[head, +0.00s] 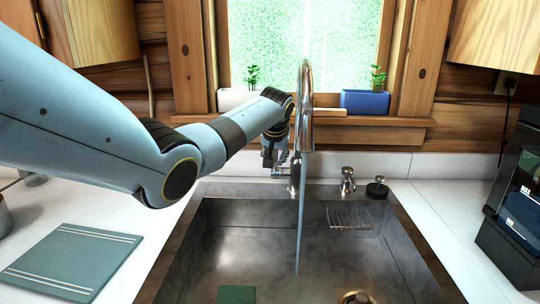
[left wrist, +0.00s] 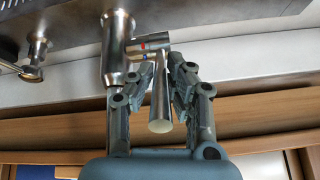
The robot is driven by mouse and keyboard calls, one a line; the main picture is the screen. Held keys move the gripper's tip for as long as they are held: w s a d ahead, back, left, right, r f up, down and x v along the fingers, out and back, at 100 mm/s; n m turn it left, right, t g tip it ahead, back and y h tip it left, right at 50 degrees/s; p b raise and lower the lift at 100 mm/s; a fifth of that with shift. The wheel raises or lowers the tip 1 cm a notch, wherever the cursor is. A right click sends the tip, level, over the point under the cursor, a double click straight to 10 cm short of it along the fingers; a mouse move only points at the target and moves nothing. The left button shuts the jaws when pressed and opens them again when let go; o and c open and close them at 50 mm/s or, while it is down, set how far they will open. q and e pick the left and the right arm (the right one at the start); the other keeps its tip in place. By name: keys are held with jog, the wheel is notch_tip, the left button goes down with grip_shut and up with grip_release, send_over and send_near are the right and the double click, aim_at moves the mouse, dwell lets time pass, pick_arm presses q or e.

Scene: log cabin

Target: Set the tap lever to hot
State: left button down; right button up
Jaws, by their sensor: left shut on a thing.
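The chrome tap (head: 306,100) stands at the back of the sink, and a stream of water (head: 299,230) runs from its spout into the basin. My left gripper (head: 277,160) is beside the tap's base, on its left. In the left wrist view the tap lever (left wrist: 160,100) is a metal cone lying between the fingers of my left gripper (left wrist: 157,82), which is shut on it. Red and blue marks show on the collar where the lever meets the tap body (left wrist: 117,50). My right gripper is out of view.
The steel sink (head: 210,235) fills the front middle. A soap pump (head: 347,180) and a black-topped fitting (head: 377,188) stand right of the tap. A blue planter (head: 364,102) is on the windowsill behind.

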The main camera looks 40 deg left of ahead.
pick_arm(q)
jog(key=shift+s+d+f+t+y, duration=0.2)
jog(key=shift+s+d+t+y, duration=0.05)
jog(key=shift+t+y, duration=0.05)
jog(key=shift+s+d+f+t, duration=0.2)
jog(key=shift+s+f+t, duration=0.05)
jog(key=shift+t, duration=0.05)
jog(key=shift+s+d+f+t+y+b, duration=0.3)
jog(key=shift+f+t+y+b, duration=0.4)
jog(key=shift+b, duration=0.7)
jog(key=shift+s+d+f+t+y+b, duration=0.2)
jog(key=shift+f+t+y+b, duration=0.45)
jog(key=shift+b, duration=0.8)
jog(key=shift+s+d+f+t+y+b, duration=0.2)
jog(key=shift+s+f+t+y+b, duration=0.2)
jog(key=shift+t+y+b, duration=0.75)
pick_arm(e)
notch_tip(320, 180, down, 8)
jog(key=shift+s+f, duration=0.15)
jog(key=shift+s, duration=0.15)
pick_arm(q)
jog(key=shift+h, duration=0.4)
jog(key=c, duration=1.3)
grip_release()
jog(key=shift+w, duration=0.15)
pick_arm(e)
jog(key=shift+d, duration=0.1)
